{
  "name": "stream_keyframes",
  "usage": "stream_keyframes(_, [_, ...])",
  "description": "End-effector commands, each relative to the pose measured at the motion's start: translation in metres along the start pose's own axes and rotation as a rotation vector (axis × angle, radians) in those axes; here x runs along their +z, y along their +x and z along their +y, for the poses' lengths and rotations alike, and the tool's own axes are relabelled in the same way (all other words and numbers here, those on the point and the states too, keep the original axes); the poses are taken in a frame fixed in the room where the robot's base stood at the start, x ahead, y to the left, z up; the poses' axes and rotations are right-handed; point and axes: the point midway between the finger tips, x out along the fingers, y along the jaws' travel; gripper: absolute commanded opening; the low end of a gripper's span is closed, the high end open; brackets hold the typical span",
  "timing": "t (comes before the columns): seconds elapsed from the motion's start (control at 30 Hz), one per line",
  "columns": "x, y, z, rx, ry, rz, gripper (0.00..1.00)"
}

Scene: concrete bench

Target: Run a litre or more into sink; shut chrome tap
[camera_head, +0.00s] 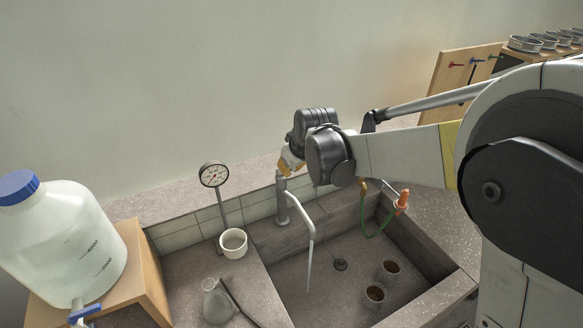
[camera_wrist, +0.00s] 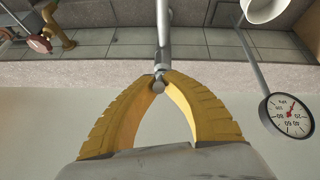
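The chrome tap (camera_head: 282,205) stands at the sink's back edge, its spout bent over the basin. A thin pale stream (camera_head: 309,268), apparently water, falls from the spout to the floor of the grey sink (camera_head: 335,292). My gripper (camera_head: 285,170) is at the top of the tap. In the wrist view, the yellow fingers of my gripper (camera_wrist: 161,80) come together around the small knob (camera_wrist: 158,86) at the tap's top and seem to touch it. The contact is partly hidden in the head view.
A dial gauge (camera_head: 213,175) and white cup (camera_head: 233,243) stand left of the tap. A brass tap (camera_head: 362,186) with a green hose is at right. Two brown-filled pots (camera_head: 375,293) sit in the sink. A large blue-capped bottle (camera_head: 70,235) stands far left.

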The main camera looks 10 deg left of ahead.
Motion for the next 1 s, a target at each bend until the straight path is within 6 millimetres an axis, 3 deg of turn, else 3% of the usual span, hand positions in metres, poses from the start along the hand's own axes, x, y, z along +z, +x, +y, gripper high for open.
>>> stream_keyframes(0.3, [0.0,0.0,0.0,0.0,0.0,-0.001,0.0])
stream_keyframes(0.4, [0.0,0.0,0.0,0.0,0.0,-0.001,0.33])
stream_keyframes(0.43, [0.0,0.0,0.0,0.0,0.0,-0.001,0.35])
stream_keyframes(0.77, [0.0,-0.003,0.0,0.0,0.0,-0.001,0.35])
stream_keyframes(0.87, [0.0,-0.013,0.0,0.0,0.0,-0.001,0.35])
stream_keyframes(1.0, [0.0,-0.042,0.0,0.0,0.001,-0.001,0.35])
